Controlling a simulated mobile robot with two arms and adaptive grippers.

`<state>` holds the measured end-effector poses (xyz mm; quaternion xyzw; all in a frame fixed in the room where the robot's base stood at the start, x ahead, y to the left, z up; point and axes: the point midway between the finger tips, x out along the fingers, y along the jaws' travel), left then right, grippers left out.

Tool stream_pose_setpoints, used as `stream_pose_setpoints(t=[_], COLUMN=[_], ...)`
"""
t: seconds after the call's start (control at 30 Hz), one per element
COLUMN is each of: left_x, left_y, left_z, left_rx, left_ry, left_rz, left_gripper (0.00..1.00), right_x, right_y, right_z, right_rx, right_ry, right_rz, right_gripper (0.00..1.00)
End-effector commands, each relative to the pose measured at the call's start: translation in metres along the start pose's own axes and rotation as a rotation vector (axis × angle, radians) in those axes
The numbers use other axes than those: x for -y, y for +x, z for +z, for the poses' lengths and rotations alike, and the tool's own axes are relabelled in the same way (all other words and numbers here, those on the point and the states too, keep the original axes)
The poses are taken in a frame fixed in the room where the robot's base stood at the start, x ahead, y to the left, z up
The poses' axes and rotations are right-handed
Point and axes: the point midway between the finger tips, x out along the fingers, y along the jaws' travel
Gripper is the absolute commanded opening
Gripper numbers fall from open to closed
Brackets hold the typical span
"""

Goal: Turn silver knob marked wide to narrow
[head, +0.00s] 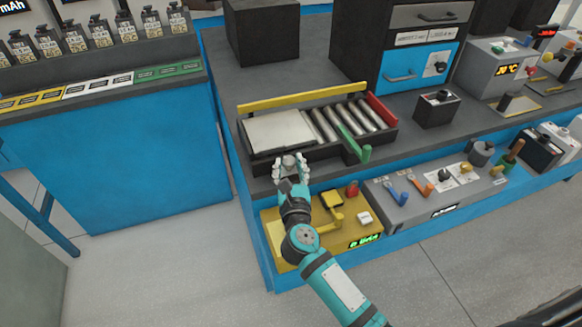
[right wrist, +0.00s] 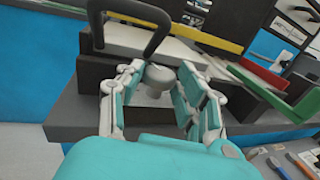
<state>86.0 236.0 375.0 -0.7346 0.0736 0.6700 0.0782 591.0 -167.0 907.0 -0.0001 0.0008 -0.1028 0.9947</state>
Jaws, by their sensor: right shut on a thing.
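The silver knob (head: 289,160) sits at the front of the roller tray, on the dark bench. It also shows as a grey round knob (right wrist: 158,80) in the right wrist view. My right gripper (head: 290,168) reaches it from the front, with its fingers on both sides, and is shut on it. The gripper's fingers (right wrist: 160,92) hide part of the knob's sides. The wide and narrow marks cannot be read in either view. My left gripper is not in view.
The roller tray (head: 245,149) has a pale plate (head: 278,132), a yellow rail (head: 300,97) and a green lever (head: 357,147). A black loop handle (right wrist: 165,20) stands close by the gripper. A yellow panel (head: 283,240) lies below my right arm.

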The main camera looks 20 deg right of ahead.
Motion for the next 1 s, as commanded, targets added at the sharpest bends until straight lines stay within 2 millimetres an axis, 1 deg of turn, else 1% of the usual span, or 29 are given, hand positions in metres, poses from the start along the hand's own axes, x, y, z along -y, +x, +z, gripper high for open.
stream_pose_setpoints(t=[0.03,0.3,0.87,0.9,1.0], left_x=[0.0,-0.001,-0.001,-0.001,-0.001], left_y=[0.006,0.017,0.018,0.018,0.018], left_z=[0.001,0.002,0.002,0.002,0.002], left_rx=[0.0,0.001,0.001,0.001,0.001], left_ry=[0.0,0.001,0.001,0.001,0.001], left_rz=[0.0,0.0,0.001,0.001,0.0], left_gripper=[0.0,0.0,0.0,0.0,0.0], right_x=[-0.002,-0.003,-0.003,-0.003,-0.003], right_y=[0.0,0.0,0.001,0.001,0.001], right_z=[-0.004,-0.002,0.0,0.0,0.0], right_rx=[-0.002,0.0,0.001,0.001,0.001], right_ry=[0.005,0.001,-0.001,-0.001,-0.001], right_rz=[-0.029,-0.132,-0.159,-0.159,-0.158], right_gripper=[0.03,0.03,0.03,0.41,0.54])
